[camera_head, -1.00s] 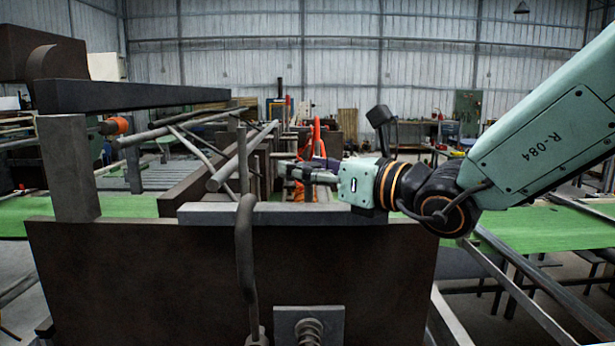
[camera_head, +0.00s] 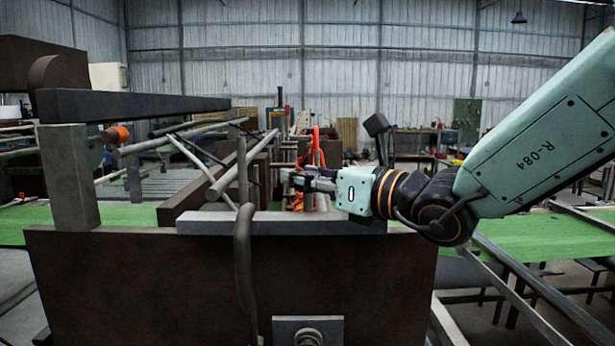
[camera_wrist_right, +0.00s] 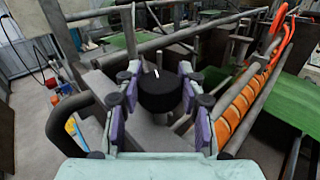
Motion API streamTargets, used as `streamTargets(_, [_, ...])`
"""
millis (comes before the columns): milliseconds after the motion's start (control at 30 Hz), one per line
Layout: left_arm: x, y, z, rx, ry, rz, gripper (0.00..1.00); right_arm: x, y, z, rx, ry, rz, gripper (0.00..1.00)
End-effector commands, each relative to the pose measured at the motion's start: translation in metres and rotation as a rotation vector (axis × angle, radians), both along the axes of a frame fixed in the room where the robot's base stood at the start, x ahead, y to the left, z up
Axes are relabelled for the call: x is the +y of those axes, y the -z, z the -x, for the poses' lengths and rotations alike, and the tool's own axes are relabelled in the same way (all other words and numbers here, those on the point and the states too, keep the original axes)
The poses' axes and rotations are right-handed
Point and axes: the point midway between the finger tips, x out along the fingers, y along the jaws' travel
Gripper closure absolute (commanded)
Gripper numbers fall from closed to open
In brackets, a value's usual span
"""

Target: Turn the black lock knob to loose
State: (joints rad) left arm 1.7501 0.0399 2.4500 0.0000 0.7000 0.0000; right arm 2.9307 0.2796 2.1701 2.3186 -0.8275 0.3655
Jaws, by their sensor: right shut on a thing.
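The black lock knob (camera_wrist_right: 160,92) shows in the right wrist view as a dark round cap with a short white mark near its upper edge. My right gripper (camera_wrist_right: 158,100) is shut on it, with purple-padded fingers at its left and right sides. In the head view my right gripper (camera_head: 292,180) reaches in from the right, level, just above and behind the grey bar. The knob cannot be made out clearly there. My left gripper is not in view.
A dark frame plate (camera_head: 150,285) fills the lower front, with a grey bar (camera_head: 270,223) on top. A bent rod (camera_head: 243,260) stands in front of it. Grey rods (camera_head: 240,165) slant close left of the gripper. An orange part (camera_wrist_right: 238,105) lies right of the knob.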

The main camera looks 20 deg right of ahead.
Motion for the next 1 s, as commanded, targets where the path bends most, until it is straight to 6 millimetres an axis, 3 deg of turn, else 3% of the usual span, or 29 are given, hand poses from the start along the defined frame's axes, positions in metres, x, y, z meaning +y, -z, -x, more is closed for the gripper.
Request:
streamTargets(467, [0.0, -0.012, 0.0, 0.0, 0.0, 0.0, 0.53, -0.001, -0.003, -0.001, 0.0, -0.086, -0.005, 0.93])
streamTargets(1000, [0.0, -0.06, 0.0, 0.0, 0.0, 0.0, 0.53, -0.001, -0.003, -0.002, 0.003, -0.482, -0.001, 0.93])
